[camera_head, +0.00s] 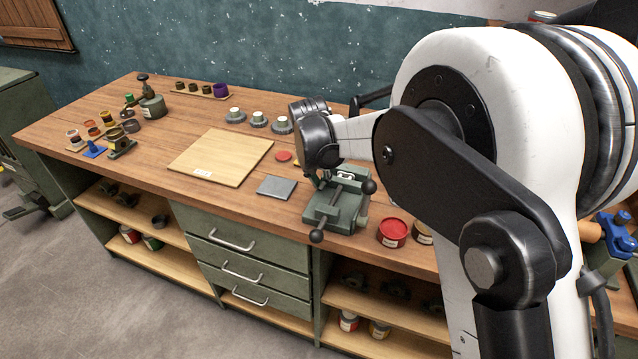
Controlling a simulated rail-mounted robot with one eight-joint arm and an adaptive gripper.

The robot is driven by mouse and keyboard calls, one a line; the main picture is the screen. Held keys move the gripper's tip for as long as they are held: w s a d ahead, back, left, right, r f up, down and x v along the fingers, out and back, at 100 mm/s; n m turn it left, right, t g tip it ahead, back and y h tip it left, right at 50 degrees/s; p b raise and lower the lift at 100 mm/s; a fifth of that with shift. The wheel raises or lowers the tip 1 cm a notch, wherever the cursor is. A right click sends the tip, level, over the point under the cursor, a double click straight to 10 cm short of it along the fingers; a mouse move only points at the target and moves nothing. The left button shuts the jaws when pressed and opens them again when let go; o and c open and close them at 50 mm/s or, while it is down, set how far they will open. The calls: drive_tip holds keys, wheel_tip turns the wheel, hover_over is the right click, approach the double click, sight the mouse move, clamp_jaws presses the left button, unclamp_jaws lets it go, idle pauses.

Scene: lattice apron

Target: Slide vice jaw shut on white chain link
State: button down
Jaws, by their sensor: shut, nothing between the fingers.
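A green bench vice (334,205) stands near the front edge of the wooden workbench, right of the middle. Its handle has dark round knobs at the front and right. My gripper (319,181) is at the end of my arm, right at the vice's jaws, reaching down from above. Its fingers are small and partly hidden by the dark wrist. It is shut and holds nothing. A small pale spot shows between the vice jaws, but I cannot tell if it is the white chain link. I cannot tell how wide the jaws stand apart.
A grey plate (276,188) and a wooden board (221,157) lie left of the vice. A red tin (393,233) stands to its right. Grey-and-white round parts (258,120) stand behind. Small parts crowd the bench's left end. My arm hides the right side.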

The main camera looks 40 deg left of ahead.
sight(314, 198)
drive_tip(key=shift+s, duration=0.1)
drive_tip(key=s, duration=0.2)
drive_tip(key=s+d+b, duration=0.1)
drive_tip(key=s, duration=0.1)
drive_tip(key=shift+r, duration=0.1)
drive_tip(key=v, duration=0.9)
drive_tip(key=shift+r, duration=0.45)
